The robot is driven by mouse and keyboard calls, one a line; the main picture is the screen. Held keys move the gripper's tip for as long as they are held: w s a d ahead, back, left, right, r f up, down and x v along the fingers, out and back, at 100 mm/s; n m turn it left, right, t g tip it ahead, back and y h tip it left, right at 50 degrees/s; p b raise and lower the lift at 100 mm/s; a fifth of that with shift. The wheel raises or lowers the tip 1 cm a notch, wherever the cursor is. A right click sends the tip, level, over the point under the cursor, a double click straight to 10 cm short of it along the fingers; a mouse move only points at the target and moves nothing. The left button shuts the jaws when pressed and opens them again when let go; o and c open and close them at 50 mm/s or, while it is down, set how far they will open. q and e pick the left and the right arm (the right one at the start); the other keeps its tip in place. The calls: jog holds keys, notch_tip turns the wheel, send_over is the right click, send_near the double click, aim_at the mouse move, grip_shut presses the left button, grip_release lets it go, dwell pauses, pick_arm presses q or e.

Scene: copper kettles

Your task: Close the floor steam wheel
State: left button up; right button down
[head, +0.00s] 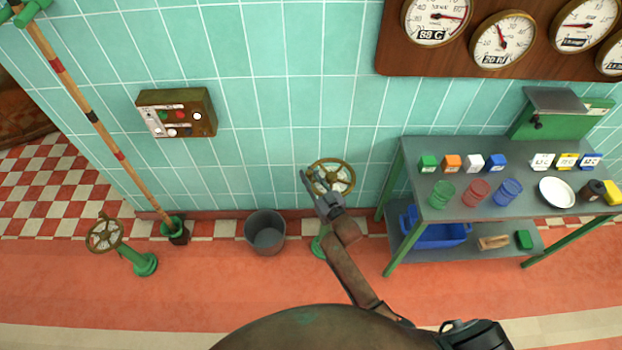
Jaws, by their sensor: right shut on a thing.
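A brass-coloured handwheel (341,164) stands on a green floor pedestal (319,246) in front of the tiled wall, left of the bench. My right gripper (312,180) reaches up to it from below and is shut on its left rim. The gripper and wrist hide part of the wheel's near-left side and the upper pedestal. A second handwheel (104,234), duller and tilted, stands on its own green floor pedestal (144,264) at the far left. My left gripper is not in view.
A grey bucket (265,234) stands on the floor between the wheels. A metal bench (415,155) with jars, boxes and a dish is close on the right. A striped pole (80,98) leans in a green holder (173,226). A control box (177,113) and gauges (437,20) hang on the wall.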

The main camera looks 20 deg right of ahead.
jog(key=shift+d, duration=0.1)
jog(key=c, duration=1.7)
grip_release()
jog(key=shift+c, duration=0.2)
jog(key=v, duration=1.2)
